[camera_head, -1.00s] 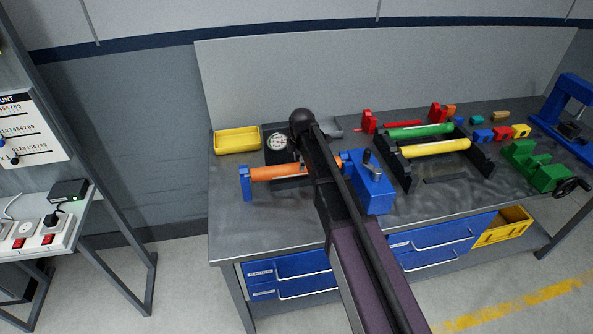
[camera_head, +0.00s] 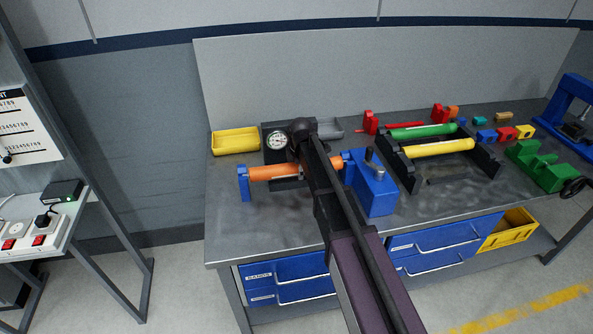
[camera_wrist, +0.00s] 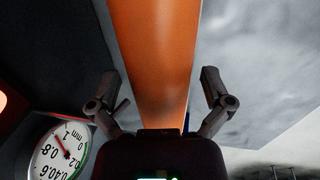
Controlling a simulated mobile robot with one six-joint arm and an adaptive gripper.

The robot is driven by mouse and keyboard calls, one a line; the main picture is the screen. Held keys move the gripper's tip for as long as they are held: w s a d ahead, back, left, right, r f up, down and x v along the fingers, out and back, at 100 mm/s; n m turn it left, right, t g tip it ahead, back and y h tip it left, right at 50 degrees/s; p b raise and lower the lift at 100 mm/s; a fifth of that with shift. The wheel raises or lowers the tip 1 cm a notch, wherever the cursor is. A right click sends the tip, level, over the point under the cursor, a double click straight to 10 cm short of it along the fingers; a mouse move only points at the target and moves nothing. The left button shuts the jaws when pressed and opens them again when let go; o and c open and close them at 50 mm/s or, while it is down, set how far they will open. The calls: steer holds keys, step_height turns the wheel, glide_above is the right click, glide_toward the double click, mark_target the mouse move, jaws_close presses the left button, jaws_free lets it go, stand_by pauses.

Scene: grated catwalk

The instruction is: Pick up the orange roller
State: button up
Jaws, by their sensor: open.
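The orange roller (camera_head: 273,172) lies level between a small blue post (camera_head: 244,184) on its left and a larger blue block with a lever (camera_head: 376,190) on its right. My arm hides part of the roller in the head view. In the wrist view the roller (camera_wrist: 157,55) runs up the middle of the picture. My gripper (camera_wrist: 162,92) is open, one finger on each side of the roller, with a gap to it on both sides. The gripper's fingers are hidden behind my arm in the head view.
A dial gauge (camera_head: 277,141) on a black stand is close behind the roller, and its face (camera_wrist: 58,152) shows at lower left in the wrist view. A yellow tray (camera_head: 235,141) stands at back left. A black rack (camera_head: 480,165) with green and yellow rollers is to the right.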

stand_by(0.3)
steer(key=c, duration=1.3)
steer(key=shift+r, duration=0.15)
step_height(320, 180, up, 3)
steer(key=p, duration=0.3)
steer(key=shift+r+p, duration=0.2)
steer(key=shift+p, duration=0.15)
steer(key=s+d, duration=0.1)
steer(key=s, duration=0.4)
steer(key=s+d+r+p, duration=0.1)
steer(key=s+d, duration=0.1)
steer(key=s, duration=0.3)
steer(key=s+d, duration=0.1)
steer(key=s, duration=0.4)
steer(key=shift+s+d+r, duration=0.15)
steer(key=shift+s+d, duration=0.05)
